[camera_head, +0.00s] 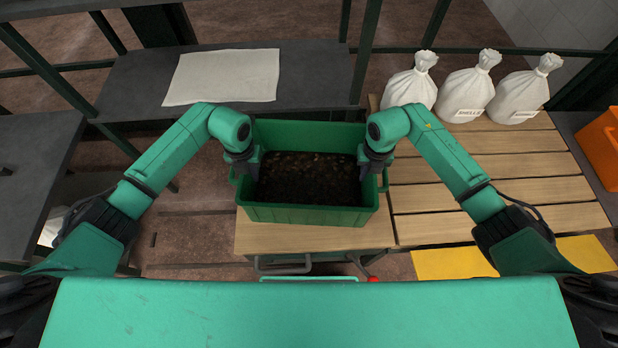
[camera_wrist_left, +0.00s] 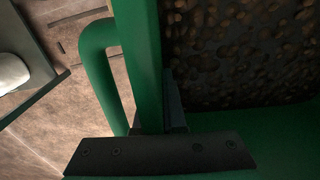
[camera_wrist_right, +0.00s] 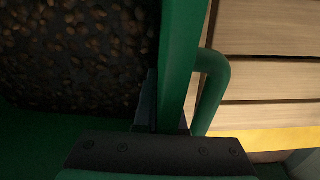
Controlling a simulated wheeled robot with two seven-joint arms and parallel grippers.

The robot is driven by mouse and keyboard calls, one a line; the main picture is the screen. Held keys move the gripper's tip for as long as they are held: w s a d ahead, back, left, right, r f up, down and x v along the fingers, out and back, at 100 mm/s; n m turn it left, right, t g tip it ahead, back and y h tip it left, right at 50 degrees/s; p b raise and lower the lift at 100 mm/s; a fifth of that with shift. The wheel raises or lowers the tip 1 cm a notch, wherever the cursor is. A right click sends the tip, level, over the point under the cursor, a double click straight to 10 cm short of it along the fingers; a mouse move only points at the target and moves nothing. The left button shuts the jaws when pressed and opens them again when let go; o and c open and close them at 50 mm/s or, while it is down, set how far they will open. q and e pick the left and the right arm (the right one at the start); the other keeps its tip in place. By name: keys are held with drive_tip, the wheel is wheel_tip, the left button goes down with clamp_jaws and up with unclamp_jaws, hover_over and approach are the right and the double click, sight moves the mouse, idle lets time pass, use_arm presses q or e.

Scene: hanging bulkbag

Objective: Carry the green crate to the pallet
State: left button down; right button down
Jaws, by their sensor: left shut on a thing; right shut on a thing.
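The green crate (camera_head: 310,214), filled with dark brown grainy material, is in the middle of the head view, over a light wooden surface (camera_head: 300,238). I cannot tell whether it rests on that surface or is held just above it. My left gripper (camera_head: 245,172) is shut on the crate's left wall, beside the loop handle (camera_wrist_left: 98,75). My right gripper (camera_head: 374,170) is shut on the right wall, beside the other handle (camera_wrist_right: 212,90). The slatted wooden pallet (camera_head: 485,190) lies to the right of the crate. The fingertips are partly hidden by the walls in both wrist views.
Several white tied sacks (camera_head: 466,95) stand at the pallet's back. A yellow sheet (camera_head: 450,263) lies at its front, and an orange bin (camera_head: 602,145) is at the far right. A dark table (camera_head: 315,75) with a white cloth (camera_head: 222,77) is behind. The pallet's middle slats are bare.

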use_arm(q)
drive_tip(key=shift+r, duration=0.1)
use_arm(e)
drive_tip(key=shift+r, duration=0.1)
idle(0.3)
